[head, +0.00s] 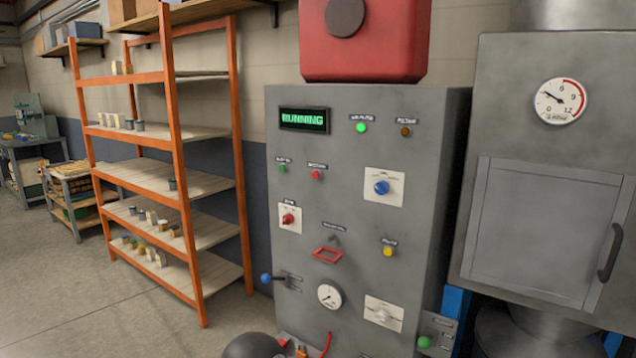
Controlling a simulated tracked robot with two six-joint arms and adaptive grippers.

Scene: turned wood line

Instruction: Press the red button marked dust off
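A grey control cabinet (350,232) stands in the middle of the head view. On its upper left face is a small red button (316,175) under a small dark label; the label is too small to read surely. A green button (283,169) with its own label sits just left of it. The display (304,119) above reads RUNNING in green. The lamp (361,127) at its right is lit green; the amber lamp (405,132) looks dim. Neither of my grippers shows, and nothing covers the red button.
Other controls are a red knob (288,218), a blue knob (381,187), a yellow button (388,250), a red guard frame (327,253) and a blue-ended lever (266,278). A dark rounded shape (252,346) is at the bottom edge. An orange shelf (178,150) stands left.

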